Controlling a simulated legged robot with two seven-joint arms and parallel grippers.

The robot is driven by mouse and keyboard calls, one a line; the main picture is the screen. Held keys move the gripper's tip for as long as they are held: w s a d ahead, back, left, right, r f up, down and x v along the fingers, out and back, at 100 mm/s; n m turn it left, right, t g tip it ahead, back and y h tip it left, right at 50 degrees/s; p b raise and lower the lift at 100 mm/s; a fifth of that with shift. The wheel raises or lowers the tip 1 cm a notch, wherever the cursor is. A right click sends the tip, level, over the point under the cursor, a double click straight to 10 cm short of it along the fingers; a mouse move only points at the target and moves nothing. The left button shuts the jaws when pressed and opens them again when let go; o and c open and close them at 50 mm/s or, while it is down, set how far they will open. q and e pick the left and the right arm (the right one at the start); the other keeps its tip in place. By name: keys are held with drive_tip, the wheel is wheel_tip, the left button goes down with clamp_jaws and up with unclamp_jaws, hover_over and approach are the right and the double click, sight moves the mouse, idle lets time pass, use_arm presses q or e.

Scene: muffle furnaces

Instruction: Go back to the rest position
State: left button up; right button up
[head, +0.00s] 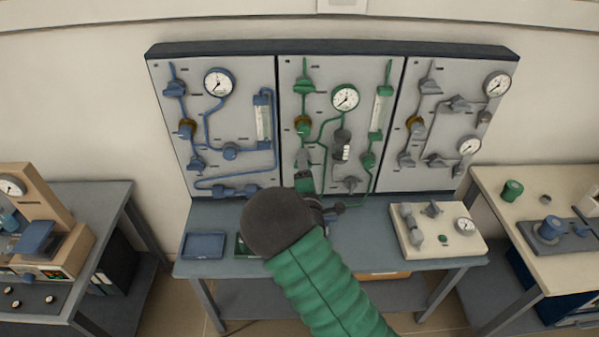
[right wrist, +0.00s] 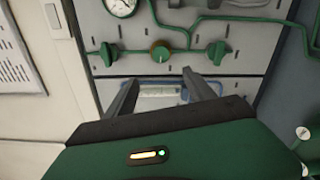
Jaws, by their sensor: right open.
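My right arm, with a green ribbed sleeve (head: 325,285) and a dark rounded joint (head: 278,222), reaches up from the bottom of the head view in front of the middle panel. The right gripper (right wrist: 160,76) shows in the right wrist view with its two dark fingers apart and nothing between their tips. It points toward a grey panel with green valves and a green round knob (right wrist: 160,52). In the head view the arm's dark joint hides most of the gripper area. My left gripper is not in view.
A three-part panel board with a blue (head: 230,152), a green (head: 346,97) and a grey section (head: 432,140) stands behind the bench (head: 215,213). A blue tray (head: 204,246) and a cream instrument plate (head: 455,243) lie on the bench. Side tables flank it.

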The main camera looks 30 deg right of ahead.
drive_tip(key=s+a+f+m+g+y, duration=0.7)
drive_tip(key=s+a+f+m, duration=0.3)
drive_tip(key=a, duration=0.3)
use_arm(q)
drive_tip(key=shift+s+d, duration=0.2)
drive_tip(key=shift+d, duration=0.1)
use_arm(e)
drive_tip(key=s+a+m+g+y, duration=0.1)
drive_tip(key=s+a+m+g, duration=0.1)
drive_tip(key=s, duration=0.6)
drive_tip(key=s+a+m+g+y, duration=0.1)
drive_tip(key=s+a+m+g, duration=0.1)
drive_tip(key=s, duration=0.6)
drive_tip(key=a+r+g, duration=0.1)
drive_tip(key=a, duration=0.1)
drive_tip(key=shift+s+a+g, duration=0.2)
drive_tip(key=shift+a+g, duration=0.2)
